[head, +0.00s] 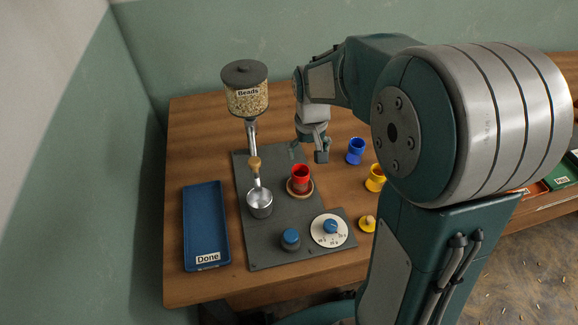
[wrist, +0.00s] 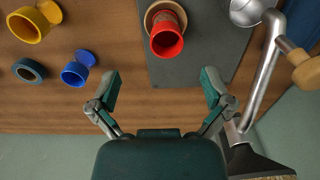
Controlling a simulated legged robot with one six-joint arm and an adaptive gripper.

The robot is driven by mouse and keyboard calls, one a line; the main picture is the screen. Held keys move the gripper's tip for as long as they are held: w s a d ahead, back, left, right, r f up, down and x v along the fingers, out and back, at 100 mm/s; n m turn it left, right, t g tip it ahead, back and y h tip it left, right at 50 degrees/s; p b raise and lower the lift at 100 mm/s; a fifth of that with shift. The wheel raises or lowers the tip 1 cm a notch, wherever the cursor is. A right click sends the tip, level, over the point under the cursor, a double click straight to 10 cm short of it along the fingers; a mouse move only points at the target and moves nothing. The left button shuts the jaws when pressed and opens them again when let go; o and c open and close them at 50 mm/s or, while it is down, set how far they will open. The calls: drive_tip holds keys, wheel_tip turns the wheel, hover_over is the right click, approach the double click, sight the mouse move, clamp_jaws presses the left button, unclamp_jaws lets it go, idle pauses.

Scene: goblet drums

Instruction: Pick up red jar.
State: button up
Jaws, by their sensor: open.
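The red jar (head: 300,175) stands open-topped on a round wooden coaster (head: 299,190) on the grey board. In the wrist view the red jar (wrist: 168,36) sits at the top middle on its coaster (wrist: 161,8), ahead of the fingertips and roughly between their lines. My gripper (head: 312,157) is open and empty, above and behind the red jar in the head view. In the wrist view its two fingers (wrist: 160,84) are spread wide, apart from the jar.
A bead dispenser (head: 246,98) with a metal cup (head: 260,203) stands left of the jar. A blue jar (head: 355,150) and yellow jar (head: 375,177) are at right.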

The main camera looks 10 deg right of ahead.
drive_tip(key=w+f, duration=0.2)
approach(301, 175)
drive_tip(key=s+f, duration=0.2)
drive_tip(key=shift+s+a+f, duration=0.25)
drive_tip(key=shift+s+f, duration=0.05)
drive_tip(key=f, duration=0.2)
drive_tip(key=w+f, duration=0.1)
drive_tip(key=f, duration=0.2)
drive_tip(key=shift+a+f, duration=0.15)
drive_tip(key=c, duration=1.3)
